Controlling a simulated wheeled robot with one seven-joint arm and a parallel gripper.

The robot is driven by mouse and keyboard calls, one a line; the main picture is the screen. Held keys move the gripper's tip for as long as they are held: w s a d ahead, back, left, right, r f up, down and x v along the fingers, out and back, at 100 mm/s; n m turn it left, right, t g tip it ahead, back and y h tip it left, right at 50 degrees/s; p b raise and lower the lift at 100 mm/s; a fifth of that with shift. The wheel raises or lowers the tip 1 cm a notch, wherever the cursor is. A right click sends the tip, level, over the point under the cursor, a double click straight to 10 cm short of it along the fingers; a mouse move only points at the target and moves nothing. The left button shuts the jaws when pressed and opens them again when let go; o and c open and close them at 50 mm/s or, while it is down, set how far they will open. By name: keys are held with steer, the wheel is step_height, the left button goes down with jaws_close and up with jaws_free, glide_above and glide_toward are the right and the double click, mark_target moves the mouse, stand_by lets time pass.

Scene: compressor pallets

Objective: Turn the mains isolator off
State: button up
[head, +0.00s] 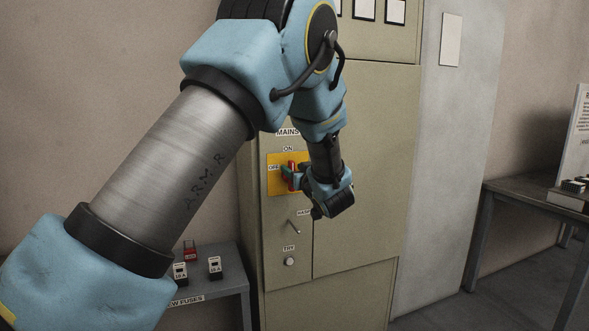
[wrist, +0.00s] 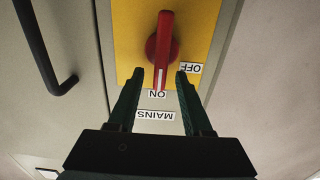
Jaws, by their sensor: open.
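The mains isolator is a red rotary handle (wrist: 161,48) on a yellow plate (head: 273,184) on the cabinet front. In the wrist view, which shows the labels upside down, the handle's white-marked end points at ON; OFF is to its right. The handle also shows in the head view (head: 292,177), partly hidden by my gripper. My gripper (wrist: 159,74) is open, with one dark green finger on each side of the handle's marked end. I see a gap on both sides, and I cannot tell how deep the fingers reach.
A dark bar handle (wrist: 43,50) is on the cabinet door beside the plate. A shelf with fuses (head: 214,267) stands lower left. A table (head: 520,190) is at right.

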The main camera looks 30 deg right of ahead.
jaws_close()
stand_by(0.4)
